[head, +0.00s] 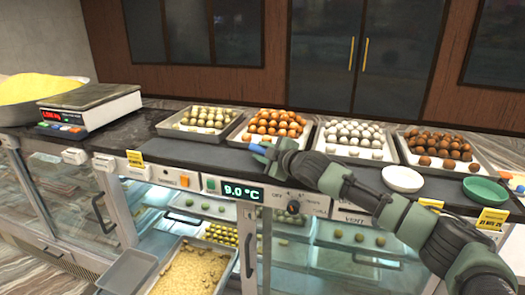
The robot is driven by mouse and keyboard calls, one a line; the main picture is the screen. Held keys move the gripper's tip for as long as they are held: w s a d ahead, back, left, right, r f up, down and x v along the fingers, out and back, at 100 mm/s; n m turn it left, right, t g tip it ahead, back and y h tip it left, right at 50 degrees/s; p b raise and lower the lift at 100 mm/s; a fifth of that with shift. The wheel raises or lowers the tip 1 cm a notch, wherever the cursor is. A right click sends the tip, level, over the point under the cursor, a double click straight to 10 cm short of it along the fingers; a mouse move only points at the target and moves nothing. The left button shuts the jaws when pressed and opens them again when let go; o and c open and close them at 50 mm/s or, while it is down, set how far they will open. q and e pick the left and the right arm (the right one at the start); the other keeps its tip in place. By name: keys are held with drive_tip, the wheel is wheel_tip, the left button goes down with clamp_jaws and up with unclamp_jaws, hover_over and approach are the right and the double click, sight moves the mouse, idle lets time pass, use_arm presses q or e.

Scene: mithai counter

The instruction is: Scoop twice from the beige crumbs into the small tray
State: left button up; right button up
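The beige crumbs (192,272) fill a metal tray at the bottom, below the counter front. A small empty-looking grey tray (130,270) sits just left of it; its lower end is cut off by the frame edge. My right gripper (263,149) is over the counter's front edge, in front of the orange sweets and well above the crumbs. A small blue piece shows at its tip; whether the fingers are open or hold something is too small to tell. My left gripper is out of view. I see no scoop clearly.
Trays of green (203,119), orange (272,126), white (353,139) and brown balls (440,149) line the counter. A scale (90,104) and yellow heap (36,86) stand left. A white bowl (403,179) and green bowl (485,190) sit right. Glass display cases run below.

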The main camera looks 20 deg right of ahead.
drive_tip(key=shift+o, duration=0.9)
drive_tip(key=shift+f+b, duration=0.1)
drive_tip(key=shift+b, duration=0.4)
drive_tip(key=shift+s+d+b, duration=0.1)
drive_tip(key=shift+s+b, duration=0.2)
drive_tip(key=shift+b, duration=0.05)
drive_tip(key=b+v, duration=0.1)
drive_tip(key=v, duration=0.1)
drive_tip(key=b+v, duration=0.1)
drive_tip(key=v, duration=0.3)
drive_tip(key=shift+s+d+r+b, duration=0.15)
drive_tip(key=shift+d+r+b, duration=0.05)
drive_tip(key=shift+d+b, duration=0.2)
drive_tip(key=shift+s+r, duration=0.15)
drive_tip(key=shift+s, duration=0.2)
